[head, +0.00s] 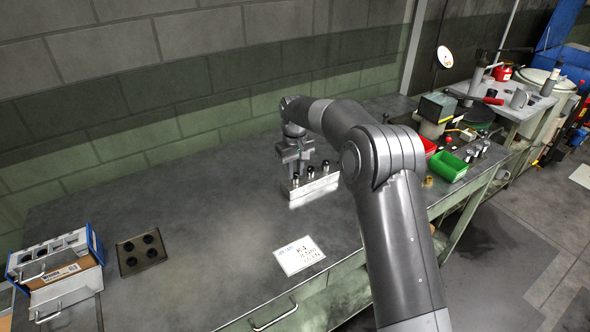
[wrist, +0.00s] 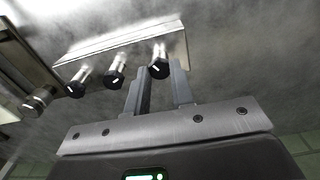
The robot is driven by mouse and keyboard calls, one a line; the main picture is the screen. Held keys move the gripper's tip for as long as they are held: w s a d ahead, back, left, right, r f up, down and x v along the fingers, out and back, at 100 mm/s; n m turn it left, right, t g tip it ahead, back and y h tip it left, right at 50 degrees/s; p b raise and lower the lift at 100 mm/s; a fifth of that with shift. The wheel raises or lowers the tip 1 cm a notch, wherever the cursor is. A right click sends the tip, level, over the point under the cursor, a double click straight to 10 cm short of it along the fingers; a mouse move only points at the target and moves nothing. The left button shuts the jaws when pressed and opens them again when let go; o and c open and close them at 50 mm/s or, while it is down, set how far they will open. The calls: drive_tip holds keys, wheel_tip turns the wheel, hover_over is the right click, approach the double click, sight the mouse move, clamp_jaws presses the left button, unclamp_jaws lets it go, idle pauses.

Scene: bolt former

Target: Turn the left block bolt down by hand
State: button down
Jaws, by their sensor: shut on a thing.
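A pale metal block (head: 318,192) stands on the bench with three dark-headed upright bolts in a row along it. The left block bolt (head: 295,181) is the one under my gripper (head: 293,166). In the wrist view the row looks reversed, and this bolt (wrist: 159,66) is at the right end. My gripper's two fingers (wrist: 160,80) are shut on its dark head, one on each side. A white mark shows on the head. The middle bolt (wrist: 115,74) and the far bolt (wrist: 78,84) stand clear of the fingers. The bolt's lower threads are hard to make out.
A white written card (head: 299,255) lies in front of the block. A dark tray with holes (head: 141,254) and a box (head: 55,262) are at left. Green (head: 448,166) and red bins are at right behind my arm. Another dark-ended cylinder (wrist: 38,101) shows beyond the block in the wrist view.

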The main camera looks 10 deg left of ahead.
sight(295, 174)
drive_tip(key=shift+r, duration=0.1)
drive_tip(key=c, duration=1.2)
unclamp_jaws()
drive_tip(key=shift+c, duration=0.2)
wheel_tip(295, 174, up, 11)
